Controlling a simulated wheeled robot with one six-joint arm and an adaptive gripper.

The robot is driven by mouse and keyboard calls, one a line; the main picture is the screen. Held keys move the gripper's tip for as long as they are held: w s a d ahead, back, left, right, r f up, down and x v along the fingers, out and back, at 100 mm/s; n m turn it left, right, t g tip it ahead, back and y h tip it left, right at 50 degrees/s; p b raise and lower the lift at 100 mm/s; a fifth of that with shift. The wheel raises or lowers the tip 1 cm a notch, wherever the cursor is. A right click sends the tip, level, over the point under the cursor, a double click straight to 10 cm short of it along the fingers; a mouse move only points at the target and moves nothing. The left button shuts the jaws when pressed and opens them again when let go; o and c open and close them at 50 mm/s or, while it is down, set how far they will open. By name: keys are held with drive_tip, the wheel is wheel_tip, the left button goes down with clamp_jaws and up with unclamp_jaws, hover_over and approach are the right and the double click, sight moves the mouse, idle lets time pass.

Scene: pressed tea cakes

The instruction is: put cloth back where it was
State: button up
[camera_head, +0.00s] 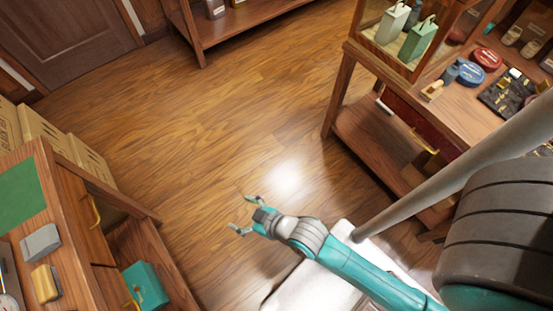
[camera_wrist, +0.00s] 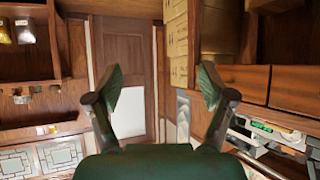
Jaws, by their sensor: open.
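My gripper (camera_head: 244,213) is open and empty, held out over bare floor in the middle of the head view. In the wrist view its two fingers (camera_wrist: 160,88) stand wide apart with nothing between them. A grey, folded-looking item (camera_head: 40,243) lies on the wooden counter (camera_head: 62,215) at the left, well apart from my gripper. It may be the cloth, but I cannot tell for sure. A tan block-like item (camera_head: 45,284) lies near it, and a green mat (camera_head: 20,196) is behind it.
The wood floor (camera_head: 180,110) is clear between the furniture. A right-hand table (camera_head: 455,112) holds tins, small tools and a glass case with bags. Cardboard boxes (camera_head: 50,140) stand behind the left counter. In the wrist view, a door (camera_wrist: 130,65) is ahead and drawers (camera_wrist: 295,90) are right.

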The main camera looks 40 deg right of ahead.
drive_tip(key=s+d+r+m+t+h, duration=0.1)
drive_tip(key=s+d+r+t, duration=0.1)
drive_tip(key=s+d+r, duration=0.2)
drive_tip(key=s+d+r+m+t+h, duration=0.1)
drive_tip(key=s+d+r, duration=0.3)
drive_tip(key=s+r, duration=0.7)
drive_tip(key=s+m+h, duration=0.1)
drive_tip(key=s, duration=0.4)
drive_tip(key=shift+m+t, duration=0.3)
drive_tip(key=shift+t, duration=0.1)
